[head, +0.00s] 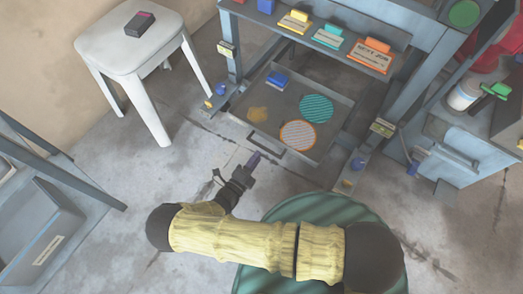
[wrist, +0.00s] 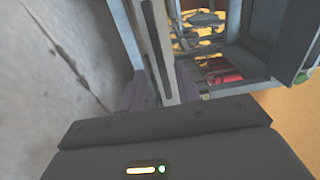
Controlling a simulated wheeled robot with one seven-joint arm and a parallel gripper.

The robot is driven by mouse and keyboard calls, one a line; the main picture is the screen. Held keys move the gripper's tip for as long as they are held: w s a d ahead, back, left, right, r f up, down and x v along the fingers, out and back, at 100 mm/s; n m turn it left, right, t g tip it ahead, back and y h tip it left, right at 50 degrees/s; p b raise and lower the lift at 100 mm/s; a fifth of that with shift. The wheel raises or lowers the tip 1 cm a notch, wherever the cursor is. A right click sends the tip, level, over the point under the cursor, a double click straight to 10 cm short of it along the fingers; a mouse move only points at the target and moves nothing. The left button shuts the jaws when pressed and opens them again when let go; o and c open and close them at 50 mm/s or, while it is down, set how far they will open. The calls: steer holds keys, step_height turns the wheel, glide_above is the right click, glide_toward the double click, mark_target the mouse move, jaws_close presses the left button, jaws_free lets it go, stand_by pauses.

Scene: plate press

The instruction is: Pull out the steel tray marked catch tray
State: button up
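The steel tray (head: 322,142) sits low in the press frame, its front side facing me. It holds a teal striped disc (head: 316,109), an orange-rimmed disc (head: 297,134), a blue block (head: 276,80) and a brownish patch. A dark bar handle (head: 266,146) is on its front; no marking on it is readable. My gripper (head: 237,166) is just in front of the handle, with its purple fingers apart. In the wrist view, the fingers (wrist: 160,91) lie on either side of the grey tray front (wrist: 165,65) and its dark handle (wrist: 155,35). I cannot tell whether they touch it.
A white stool (head: 135,45) with a dark box stands at the upper left. A grey bin (head: 40,225) with a label sits on a rack at the left. A grey cabinet (head: 450,160) stands at the right. Bare concrete floor lies in front of the tray.

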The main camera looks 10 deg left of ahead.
steer(key=b+v, duration=0.1)
steer(key=v, duration=1)
steer(key=shift+s, duration=0.35)
steer(key=w+d+r+m+g+h+p, duration=0.1)
steer(key=w+d+r+m+g+p, duration=0.2)
steer(key=d+r+m+g, duration=0.4)
steer(key=w+d+r+m+g+p, duration=0.2)
steer(key=w+r+m+g+p, duration=0.15)
steer(key=r+m, duration=0.65)
steer(key=w+d+r+m+g+h+p, duration=0.1)
steer(key=w+d+r+m+g+p, duration=0.3)
steer(key=r+m+g, duration=0.4)
steer(key=d+r+m+t+y+p, duration=0.2)
steer(key=d+r+m+y+p, duration=0.2)
steer(key=d+r+m, duration=0.7)
steer(key=d+r+m+t+y+p, duration=0.2)
steer(key=d+r+m+y+p, duration=0.35)
steer(key=r+m, duration=0.9)
step_height(320, 180, up, 38)
steer(key=d+h+p, duration=0.1)
steer(key=p, duration=3.5)
steer(key=shift+w+d, duration=0.2)
steer(key=shift+d, duration=0.1)
